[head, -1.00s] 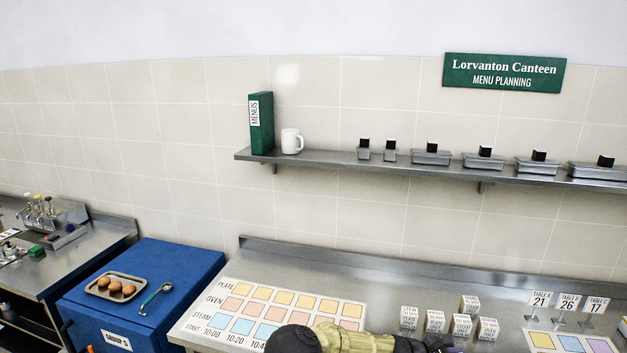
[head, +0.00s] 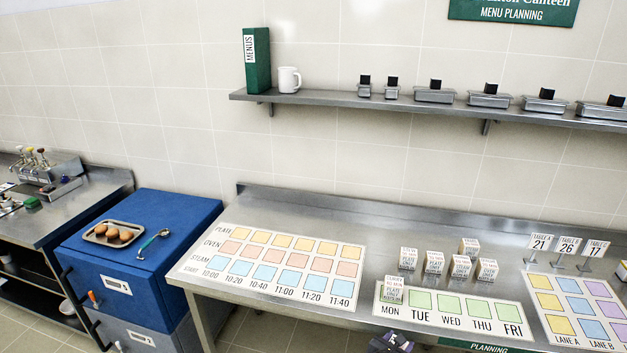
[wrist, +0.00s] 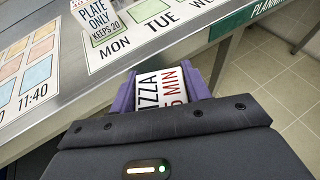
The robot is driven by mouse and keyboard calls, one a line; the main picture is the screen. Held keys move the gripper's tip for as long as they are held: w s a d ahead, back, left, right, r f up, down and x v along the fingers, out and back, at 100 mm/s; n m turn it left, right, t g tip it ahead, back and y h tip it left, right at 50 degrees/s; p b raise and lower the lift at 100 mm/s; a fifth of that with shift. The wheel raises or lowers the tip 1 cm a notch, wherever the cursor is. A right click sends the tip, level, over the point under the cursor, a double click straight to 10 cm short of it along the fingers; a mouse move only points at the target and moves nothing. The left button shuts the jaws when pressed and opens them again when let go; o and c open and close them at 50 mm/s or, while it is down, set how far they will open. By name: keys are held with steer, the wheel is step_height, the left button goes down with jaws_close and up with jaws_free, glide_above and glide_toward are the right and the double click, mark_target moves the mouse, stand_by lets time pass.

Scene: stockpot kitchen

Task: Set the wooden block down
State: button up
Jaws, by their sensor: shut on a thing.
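My gripper (wrist: 160,90) is shut on a block (wrist: 163,88) with a white printed face reading "PIZZA" and "MIN". Its purple fingers clasp the block at both sides, and most of its body is hidden. In the wrist view the held block is just off the counter's front edge, with floor behind it. In the head view only the top of my gripper (head: 391,342) shows at the bottom edge, in front of the weekday strip. Another printed block (head: 391,290), reading "PLATE ONLY", stands on the MON square of that strip (head: 497,328).
Several similar printed blocks (head: 433,262) stand behind the strip. A time chart (head: 205,262) with coloured squares lies to the left, and a lane chart (head: 562,340) to the right under table-number signs (head: 567,246). The green TUE to FRI squares are clear.

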steer(key=s+a+f+n+t+y+b, duration=0.2)
steer(key=a+n+y+b, duration=0.4)
steer(key=a+n+y, duration=0.1)
steer(key=shift+s+a+n+t+y, duration=0.35)
steer(key=shift+a+y, duration=0.35)
steer(key=shift+a, duration=0.3)
steer(key=s+f, duration=0.4)
steer(key=f, duration=0.1)
steer(key=shift+s+f, duration=0.15)
steer(key=shift+f, duration=0.1)
